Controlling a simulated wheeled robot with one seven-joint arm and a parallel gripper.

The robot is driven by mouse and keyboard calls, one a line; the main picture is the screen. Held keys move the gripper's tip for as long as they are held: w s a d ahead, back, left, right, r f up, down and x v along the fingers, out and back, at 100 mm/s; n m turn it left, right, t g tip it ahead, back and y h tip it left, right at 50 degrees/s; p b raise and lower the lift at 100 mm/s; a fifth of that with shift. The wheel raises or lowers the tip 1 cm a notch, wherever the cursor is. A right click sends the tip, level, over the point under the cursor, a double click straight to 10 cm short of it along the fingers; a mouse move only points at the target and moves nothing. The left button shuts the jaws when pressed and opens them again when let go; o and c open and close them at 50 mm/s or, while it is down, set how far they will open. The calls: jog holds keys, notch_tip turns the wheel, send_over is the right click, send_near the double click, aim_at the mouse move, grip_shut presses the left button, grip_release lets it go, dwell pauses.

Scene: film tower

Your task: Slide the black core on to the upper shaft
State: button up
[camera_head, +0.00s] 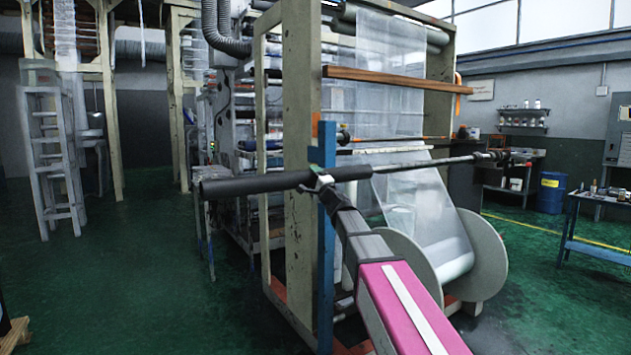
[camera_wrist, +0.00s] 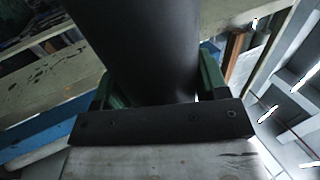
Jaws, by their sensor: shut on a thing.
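The black core (camera_head: 250,184), a long thick tube, lies nearly level in front of the machine frame. My gripper (camera_head: 322,181) is shut around it, right of its middle. In the wrist view the core (camera_wrist: 145,40) runs between the green fingers of my gripper (camera_wrist: 155,88). The thin dark upper shaft (camera_head: 435,162) runs from the core's right end to a fitting at the right. The two look nearly in line. Whether the shaft's tip is inside the core or only behind its end I cannot tell.
A blue upright (camera_head: 327,250) and a pale frame post (camera_head: 300,130) stand close behind my gripper. A wooden bar (camera_head: 395,80) crosses above the shaft. A large film reel (camera_head: 487,255) sits below it. Open green floor (camera_head: 110,280) lies to the left.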

jog(key=shift+w+a, duration=0.25)
jog(key=shift+w, duration=0.3)
jog(key=shift+w+d, duration=1)
jog(key=shift+d, duration=0.55)
jog(key=shift+w+d, duration=1)
jog(key=shift+d, duration=0.5)
jog(key=shift+w+d, duration=1)
jog(key=shift+d, duration=0.55)
jog(key=shift+w+d, duration=1.65)
jog(key=shift+d, duration=0.85)
jog(key=shift+w+d, duration=1.7)
jog(key=shift+d, duration=0.75)
jog(key=shift+w+d, duration=1.65)
jog(key=shift+d, duration=0.95)
